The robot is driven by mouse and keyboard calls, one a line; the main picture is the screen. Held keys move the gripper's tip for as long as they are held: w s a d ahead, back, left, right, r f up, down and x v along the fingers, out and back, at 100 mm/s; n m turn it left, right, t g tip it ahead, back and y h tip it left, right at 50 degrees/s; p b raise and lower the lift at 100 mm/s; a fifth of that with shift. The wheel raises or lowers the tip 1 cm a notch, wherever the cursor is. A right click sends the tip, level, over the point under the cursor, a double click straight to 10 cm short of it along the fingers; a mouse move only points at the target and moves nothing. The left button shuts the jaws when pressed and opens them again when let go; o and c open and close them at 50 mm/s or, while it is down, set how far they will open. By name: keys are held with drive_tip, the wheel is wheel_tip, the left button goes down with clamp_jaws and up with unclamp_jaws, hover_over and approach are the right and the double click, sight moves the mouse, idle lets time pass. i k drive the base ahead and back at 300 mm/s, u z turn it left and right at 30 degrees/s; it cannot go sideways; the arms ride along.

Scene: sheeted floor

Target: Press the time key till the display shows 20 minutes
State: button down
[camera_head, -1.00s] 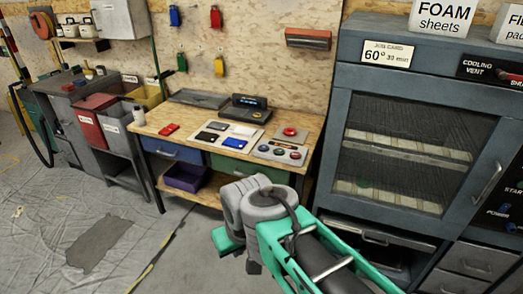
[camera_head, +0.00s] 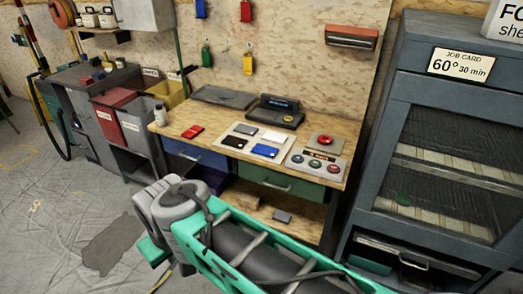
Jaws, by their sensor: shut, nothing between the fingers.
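A dark console with a small lit blue display (camera_head: 279,104) stands at the back of the wooden bench; its text is too small to read. A grey button panel (camera_head: 315,165) with several round buttons lies at the bench's right front, below a red push button (camera_head: 324,140). I cannot read which button, if any, is a time key. A grey cabinet (camera_head: 400,110) with a glass door stands at the right, with a job card (camera_head: 461,64) reading 60° 30 min. My green and grey arm crosses the lower middle; my gripper cannot be made out.
Red and grey bins (camera_head: 118,118) stand at the left. The sheeted floor (camera_head: 60,215) at lower left is mostly clear.

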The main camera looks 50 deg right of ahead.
sight(296, 158)
drive_tip(key=u, duration=0.05)
drive_tip(key=i, duration=0.85)
drive_tip(key=z, duration=1)
drive_tip(key=i, duration=0.85)
drive_tip(key=z, duration=0.95)
